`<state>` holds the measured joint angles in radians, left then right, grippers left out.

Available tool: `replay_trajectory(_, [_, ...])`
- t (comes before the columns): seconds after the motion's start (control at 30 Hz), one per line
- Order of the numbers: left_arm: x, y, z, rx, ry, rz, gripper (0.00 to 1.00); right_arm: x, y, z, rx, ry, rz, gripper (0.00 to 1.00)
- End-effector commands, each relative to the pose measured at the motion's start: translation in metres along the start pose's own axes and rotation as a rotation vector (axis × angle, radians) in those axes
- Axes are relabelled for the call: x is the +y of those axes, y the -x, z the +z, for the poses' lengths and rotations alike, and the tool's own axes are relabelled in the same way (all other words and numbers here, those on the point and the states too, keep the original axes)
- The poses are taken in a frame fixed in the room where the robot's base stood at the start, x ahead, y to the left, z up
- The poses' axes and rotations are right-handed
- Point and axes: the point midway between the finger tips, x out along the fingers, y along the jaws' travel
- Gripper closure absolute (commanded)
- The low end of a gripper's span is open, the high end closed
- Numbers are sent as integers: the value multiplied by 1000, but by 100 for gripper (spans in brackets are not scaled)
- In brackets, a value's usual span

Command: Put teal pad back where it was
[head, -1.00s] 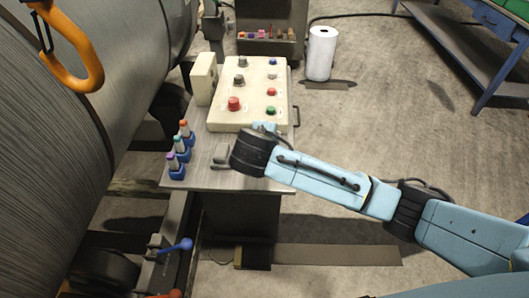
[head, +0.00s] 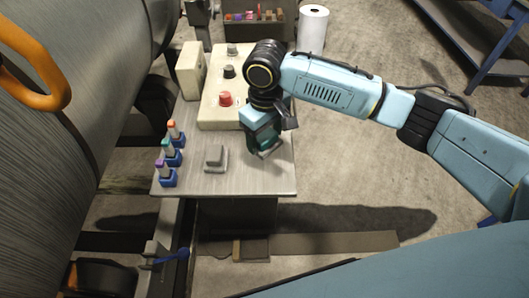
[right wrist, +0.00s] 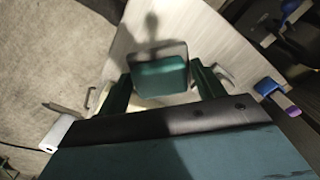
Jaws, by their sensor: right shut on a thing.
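My right gripper (head: 264,147) points down over the right part of the metal worktop (head: 240,185). In the right wrist view, a teal pad (right wrist: 161,77) with a grey rim sits between its two dark green fingers, and the gripper is shut on it. In the head view the pad is mostly hidden by the gripper. I cannot tell whether it touches the worktop. A small grey L-shaped bracket (head: 215,159) stands on the worktop, left of the gripper. My left gripper is not in view.
A cream control box (head: 212,112) with a red button (head: 225,98) stands behind the gripper. Several capped sticks in blue holders (head: 168,178) line the worktop's left edge. A large roller (head: 60,150) is at the left. The worktop's front is clear.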

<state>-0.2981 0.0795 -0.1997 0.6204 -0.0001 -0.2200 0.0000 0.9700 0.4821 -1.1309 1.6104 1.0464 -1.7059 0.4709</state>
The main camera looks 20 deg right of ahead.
Motion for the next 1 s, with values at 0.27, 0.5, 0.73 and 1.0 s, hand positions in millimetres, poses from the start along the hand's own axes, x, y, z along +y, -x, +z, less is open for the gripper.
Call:
replay_trajectory(0.27, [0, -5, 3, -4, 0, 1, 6, 0, -35, 0, -1, 0, 1, 51])
replay_trajectory(0.5, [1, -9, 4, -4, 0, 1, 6, 0, -65, 0, 1, 2, 3, 51])
replay_trajectory(0.73, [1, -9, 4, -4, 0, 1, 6, 0, -65, 0, 2, 3, 2, 51])
replay_trajectory(1.0, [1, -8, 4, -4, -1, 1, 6, 0, -66, 0, 2, 3, 2, 11])
